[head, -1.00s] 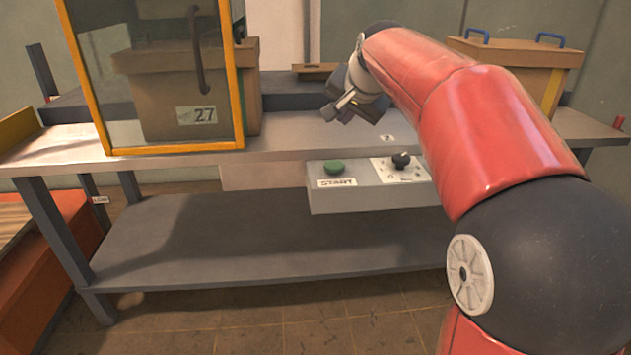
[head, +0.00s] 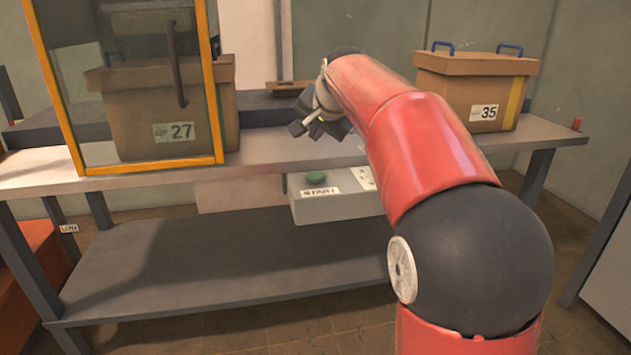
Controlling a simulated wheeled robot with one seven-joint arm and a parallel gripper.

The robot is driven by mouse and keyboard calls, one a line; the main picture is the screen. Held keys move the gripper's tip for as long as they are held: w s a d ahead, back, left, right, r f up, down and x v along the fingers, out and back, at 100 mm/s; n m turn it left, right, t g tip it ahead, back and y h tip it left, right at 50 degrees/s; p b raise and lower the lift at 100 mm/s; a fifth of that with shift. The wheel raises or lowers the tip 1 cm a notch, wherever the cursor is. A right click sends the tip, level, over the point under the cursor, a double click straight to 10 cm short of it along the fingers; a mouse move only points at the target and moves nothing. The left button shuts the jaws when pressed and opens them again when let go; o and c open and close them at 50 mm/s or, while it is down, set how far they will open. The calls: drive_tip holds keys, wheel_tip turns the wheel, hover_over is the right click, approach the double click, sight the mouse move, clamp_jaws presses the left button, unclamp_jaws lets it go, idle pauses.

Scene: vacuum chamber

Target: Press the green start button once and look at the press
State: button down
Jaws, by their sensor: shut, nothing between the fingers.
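The green start button (head: 316,177) sits on top of a grey control box (head: 335,207) under the front edge of the bench. A label reading START is on the box just below the button. My gripper (head: 303,131) is shut and empty, above the bench top, up and slightly left of the button and apart from it in the picture. My red arm covers the right part of the box, so the dark knob is hidden. I see no thing clearly marked as the press.
A yellow-framed glass door (head: 218,110) stands on the bench at left, with a box labelled 27 (head: 125,120) behind it. A box labelled 35 (head: 473,85) with blue handles stands at right. The lower shelf (head: 200,265) is bare.

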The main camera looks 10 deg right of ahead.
drive_tip(key=b, duration=0.4)
hover_over(317, 176)
wheel_tip(317, 176, down, 5)
drive_tip(key=shift+r, duration=0.15)
drive_tip(key=shift+f+b, duration=0.4)
drive_tip(key=shift+f, duration=0.5)
drive_tip(key=shift+f, duration=0.1)
idle(0.7)
drive_tip(key=shift+f, duration=0.3)
drive_tip(key=shift+f+b, duration=0.65)
idle(0.9)
drive_tip(key=shift+r, duration=0.15)
drive_tip(key=shift+r+p, duration=0.9)
drive_tip(key=shift+p, duration=0.1)
